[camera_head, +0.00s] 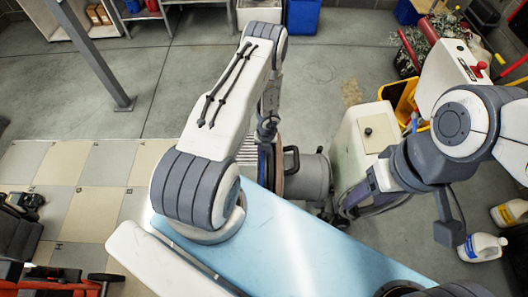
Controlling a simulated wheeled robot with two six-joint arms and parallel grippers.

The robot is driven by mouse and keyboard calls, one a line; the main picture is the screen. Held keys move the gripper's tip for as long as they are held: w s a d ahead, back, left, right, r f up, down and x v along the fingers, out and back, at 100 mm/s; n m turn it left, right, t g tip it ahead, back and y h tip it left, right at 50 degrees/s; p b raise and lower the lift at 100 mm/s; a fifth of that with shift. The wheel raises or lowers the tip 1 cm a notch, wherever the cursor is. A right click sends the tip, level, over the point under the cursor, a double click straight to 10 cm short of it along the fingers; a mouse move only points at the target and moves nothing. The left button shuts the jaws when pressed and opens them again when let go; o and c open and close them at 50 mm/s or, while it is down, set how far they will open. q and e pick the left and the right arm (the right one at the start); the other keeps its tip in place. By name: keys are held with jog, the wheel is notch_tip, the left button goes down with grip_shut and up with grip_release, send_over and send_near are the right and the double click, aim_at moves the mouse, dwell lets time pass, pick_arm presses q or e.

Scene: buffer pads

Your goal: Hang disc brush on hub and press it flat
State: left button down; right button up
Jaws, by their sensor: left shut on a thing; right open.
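My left gripper (267,132) is shut at the far end of my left arm, at the upper edge of the disc brush. The disc brush (279,172) stands nearly upright and shows edge-on, with a brown rim and a dark blue part at its left; my arm hides some of it. A grey round housing (309,177) with a black handle is close at its right. The hub is hidden, and I cannot tell whether the brush touches it. My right gripper (415,205) is open and empty, right of the housing.
A beige machine body (365,143) stands right of the housing. A yellow bucket (398,98) is behind it. White jugs (483,247) stand on the floor at the right. A grey post (97,58) and shelves are at upper left. The grey floor at upper middle is clear.

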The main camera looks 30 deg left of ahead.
pick_arm(q)
jog(key=shift+w+r, duration=0.1)
jog(key=c, duration=0.5)
grip_release()
jog(key=shift+c, duration=0.2)
notch_tip(320, 180, up, 10)
jog(key=p, duration=0.2)
jog(key=shift+d+r, duration=0.15)
jog(key=shift+d, duration=0.1)
jog(key=shift+w, duration=0.15)
